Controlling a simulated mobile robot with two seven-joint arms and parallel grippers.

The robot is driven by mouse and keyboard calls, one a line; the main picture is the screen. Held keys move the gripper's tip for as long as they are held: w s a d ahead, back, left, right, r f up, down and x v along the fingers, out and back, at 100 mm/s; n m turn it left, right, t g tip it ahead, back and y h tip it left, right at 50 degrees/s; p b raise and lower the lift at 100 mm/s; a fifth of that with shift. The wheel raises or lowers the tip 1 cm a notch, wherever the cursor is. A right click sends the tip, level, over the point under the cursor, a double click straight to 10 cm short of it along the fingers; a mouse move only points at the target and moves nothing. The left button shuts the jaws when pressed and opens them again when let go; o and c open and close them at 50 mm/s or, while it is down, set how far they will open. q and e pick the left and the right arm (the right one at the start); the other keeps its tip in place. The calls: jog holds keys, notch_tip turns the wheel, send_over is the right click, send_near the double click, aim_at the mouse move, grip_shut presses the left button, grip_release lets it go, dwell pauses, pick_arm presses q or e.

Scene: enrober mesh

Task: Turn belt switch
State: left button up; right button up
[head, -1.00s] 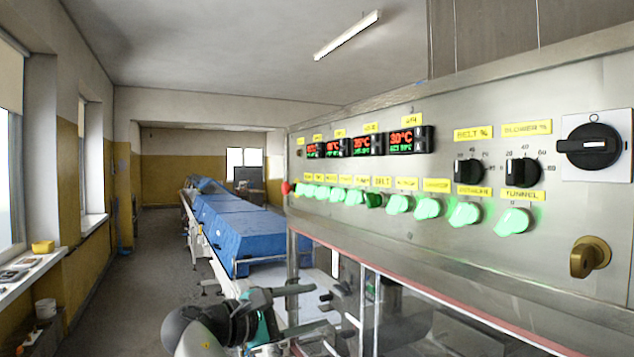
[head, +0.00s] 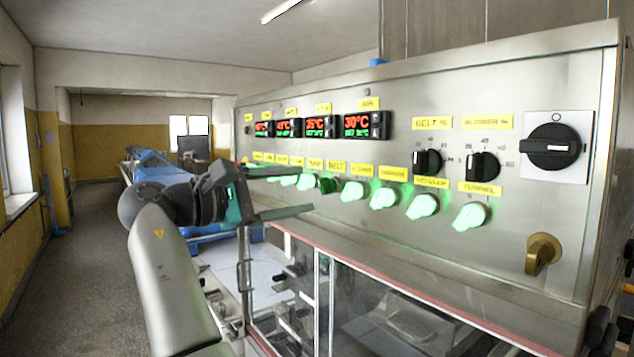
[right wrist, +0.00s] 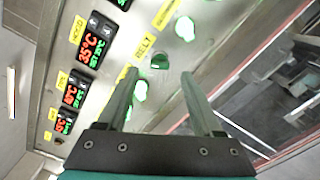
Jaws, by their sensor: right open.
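The belt switch (head: 328,185) is a dark green knob under the yellow BELT label (head: 337,166), in the row of knobs on the steel control panel. It is unlit, while its neighbours glow bright green. My right gripper (head: 308,189) is open and empty, its fingers pointing at the panel near this knob. In the right wrist view the dark belt switch (right wrist: 160,62) shows just beyond and between the two open fingertips (right wrist: 158,74). Contact cannot be made out. My left gripper is not in view.
Lit green knobs stand close on both sides, such as one to the right (head: 352,191). Red and green displays (head: 362,125), black dials (head: 482,165), a main rotary switch (head: 553,146) and a brass key-like knob (head: 543,253) are on the panel. A glazed enclosure (head: 380,310) lies below.

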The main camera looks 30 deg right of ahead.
aim_at(321, 186)
jog(key=d+p, duration=0.1)
jog(key=d, duration=0.4)
jog(key=shift+w+d, duration=0.1)
jog(key=shift+w, duration=0.1)
grip_shut()
dwell(0.3)
